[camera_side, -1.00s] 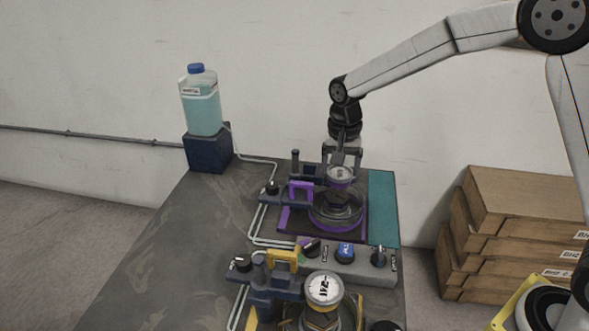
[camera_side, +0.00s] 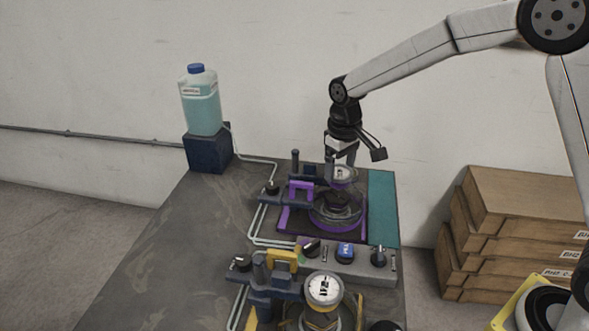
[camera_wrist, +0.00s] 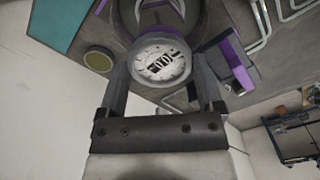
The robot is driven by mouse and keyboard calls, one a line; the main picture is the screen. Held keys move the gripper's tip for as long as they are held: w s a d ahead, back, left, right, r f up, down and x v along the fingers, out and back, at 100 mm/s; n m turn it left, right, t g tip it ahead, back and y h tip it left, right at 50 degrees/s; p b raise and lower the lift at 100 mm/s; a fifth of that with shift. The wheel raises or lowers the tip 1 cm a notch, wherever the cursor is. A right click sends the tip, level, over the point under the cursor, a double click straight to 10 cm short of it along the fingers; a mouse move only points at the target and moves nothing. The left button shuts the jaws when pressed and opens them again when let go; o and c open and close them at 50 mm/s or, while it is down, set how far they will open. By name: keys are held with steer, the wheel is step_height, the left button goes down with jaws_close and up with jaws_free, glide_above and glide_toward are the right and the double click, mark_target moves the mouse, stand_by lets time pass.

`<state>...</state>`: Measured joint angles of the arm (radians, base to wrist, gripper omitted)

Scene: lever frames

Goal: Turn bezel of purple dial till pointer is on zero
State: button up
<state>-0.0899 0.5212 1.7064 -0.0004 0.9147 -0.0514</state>
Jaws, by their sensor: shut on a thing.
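The purple dial (camera_side: 342,174) stands above the purple-trimmed station at the back of the bench. Its white face shows large in the wrist view (camera_wrist: 160,63), with dark marks across the middle; I cannot read where the pointer stands against zero. My gripper (camera_side: 341,166) reaches down from above, and its two fingers are shut on the dial's bezel, one on each side, as the wrist view (camera_wrist: 160,70) shows. The purple station's round base (camera_side: 338,212) lies below the dial.
A yellow-trimmed station with a similar white dial (camera_side: 324,288) stands in front. A grey control box (camera_side: 347,262) with knobs sits between the stations. A purple bracket (camera_side: 300,190) is left of the dial. A teal mat (camera_side: 383,210) lies right. A liquid bottle (camera_side: 203,105) stands back left.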

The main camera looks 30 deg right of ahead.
mark_target(340, 172)
steer(key=shift+n, duration=0.4)
steer(key=o, duration=1)
steer(key=shift+r, duration=3.95)
steer(key=s+d+f+m+t, duration=0.1)
steer(key=s+d+f, duration=0.1)
steer(key=s+f, duration=0.3)
steer(key=s+d+f+m+t, duration=0.1)
steer(key=s+f, duration=0.4)
steer(key=s, duration=0.9)
steer(key=shift+d+f+t, duration=0.15)
steer(key=shift+d+t, duration=0.15)
steer(key=shift+d, duration=0.3)
